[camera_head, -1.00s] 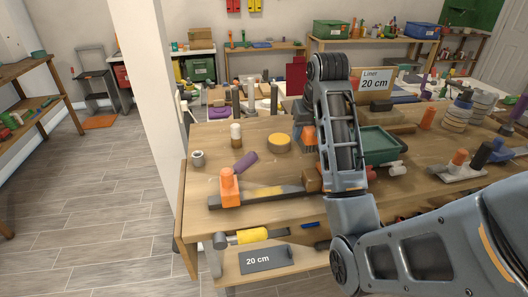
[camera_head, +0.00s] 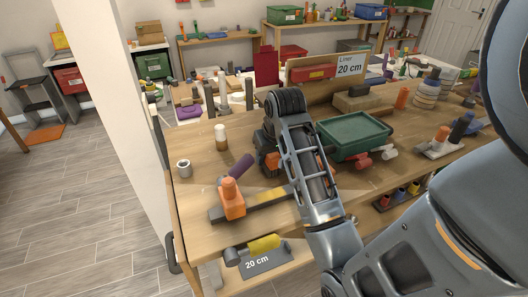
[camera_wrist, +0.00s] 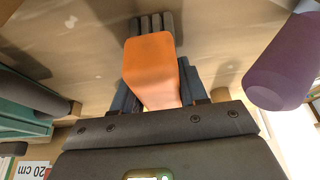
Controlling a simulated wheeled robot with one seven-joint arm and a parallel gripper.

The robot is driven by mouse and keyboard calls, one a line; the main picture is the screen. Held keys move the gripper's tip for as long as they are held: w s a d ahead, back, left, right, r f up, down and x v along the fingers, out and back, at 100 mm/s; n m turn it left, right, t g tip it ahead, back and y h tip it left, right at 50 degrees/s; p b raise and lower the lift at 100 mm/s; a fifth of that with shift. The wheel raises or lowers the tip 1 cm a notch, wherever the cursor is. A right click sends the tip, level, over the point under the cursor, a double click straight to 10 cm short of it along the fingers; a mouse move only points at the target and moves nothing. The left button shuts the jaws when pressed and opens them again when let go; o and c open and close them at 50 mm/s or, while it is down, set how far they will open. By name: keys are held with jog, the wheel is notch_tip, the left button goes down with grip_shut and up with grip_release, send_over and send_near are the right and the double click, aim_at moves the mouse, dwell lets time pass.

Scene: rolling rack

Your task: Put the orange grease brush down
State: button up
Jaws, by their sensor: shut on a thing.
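The orange grease brush (camera_wrist: 152,65) is between my gripper's fingers (camera_wrist: 157,97) in the wrist view, with its dark bristles pointing away from the gripper, toward the wooden tabletop. In the head view, my gripper (camera_head: 269,152) is low over the left half of the workbench (camera_head: 190,238), and part of the orange brush (camera_head: 272,162) shows at it. The arm hides much of the gripper there. I cannot tell whether the bristles touch the wood.
A purple cylinder (camera_head: 241,166) lies close to the left of my gripper. An orange block (camera_head: 231,200) sits on a dark bar in front. A green tray (camera_head: 352,136) is to the right. A white-and-brown bottle (camera_head: 221,138) and grey cup (camera_head: 183,168) stand left, with bare wood around them.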

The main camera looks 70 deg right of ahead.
jog(key=o, duration=0.9)
jog(key=shift+f, duration=0.1)
jog(key=shift+o, duration=0.2)
